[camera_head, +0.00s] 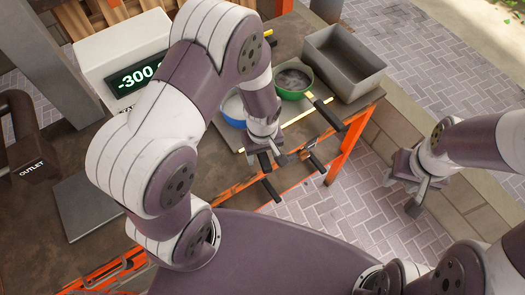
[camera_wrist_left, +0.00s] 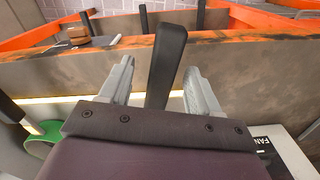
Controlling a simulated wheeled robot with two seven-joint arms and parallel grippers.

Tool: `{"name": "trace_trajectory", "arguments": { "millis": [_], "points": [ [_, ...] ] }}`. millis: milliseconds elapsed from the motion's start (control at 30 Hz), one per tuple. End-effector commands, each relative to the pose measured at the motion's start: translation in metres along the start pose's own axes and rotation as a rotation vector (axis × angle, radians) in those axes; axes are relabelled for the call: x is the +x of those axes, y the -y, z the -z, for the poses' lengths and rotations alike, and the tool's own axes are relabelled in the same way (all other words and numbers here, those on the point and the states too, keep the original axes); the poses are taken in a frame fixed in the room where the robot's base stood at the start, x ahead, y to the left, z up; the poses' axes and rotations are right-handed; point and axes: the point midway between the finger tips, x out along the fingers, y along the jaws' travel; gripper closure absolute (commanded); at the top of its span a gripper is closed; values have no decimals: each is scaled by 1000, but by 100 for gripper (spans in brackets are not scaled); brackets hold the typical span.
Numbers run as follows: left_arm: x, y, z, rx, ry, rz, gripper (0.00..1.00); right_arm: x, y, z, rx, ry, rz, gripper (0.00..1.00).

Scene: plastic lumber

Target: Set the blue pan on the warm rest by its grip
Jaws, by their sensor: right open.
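The blue pan (camera_head: 233,108) stands on the bench, mostly hidden behind my left arm. Its black grip (camera_head: 270,189) sticks out past the bench's front edge; it also shows in the left wrist view (camera_wrist_left: 165,60). My left gripper (camera_head: 266,157) is over the grip. In the left wrist view its fingers (camera_wrist_left: 160,88) stand apart on either side of the grip, with gaps visible. My right gripper (camera_head: 412,190) is open and empty, off the bench to the right. I cannot tell which surface is the warm rest; a flat grey slab (camera_head: 88,208) lies at the left.
A green pan (camera_head: 294,81) with a black handle (camera_head: 326,112) stands right of the blue pan. A grey open bin (camera_head: 345,62) is behind it. A display box (camera_head: 130,62) reading -300 stands back left. A dark pipe marked OUTLET (camera_head: 25,140) is far left. Orange rails (camera_head: 345,145) edge the bench.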

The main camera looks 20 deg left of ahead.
Motion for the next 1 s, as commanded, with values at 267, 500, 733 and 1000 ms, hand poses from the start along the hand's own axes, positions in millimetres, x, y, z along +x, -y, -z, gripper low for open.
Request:
{"name": "trace_trajectory", "arguments": {
  "millis": [267, 500, 733, 1000],
  "points": [
    [-3, 0, 0, 0, 0, 0, 38, 0, 0, 0, 0, 0, 0, 57],
    [-58, -1, 1, 0, -4, -5, 38, 2, 0, 0, 0, 0, 0, 57],
    [-111, -1, 1, 0, -2, -3, 38, 4, 0, 0, 0, 0, 0, 57],
    [-127, 0, 0, 14, 1, 1, 38, 4, 0, 0, 0, 0, 0, 57]
  ]
}}
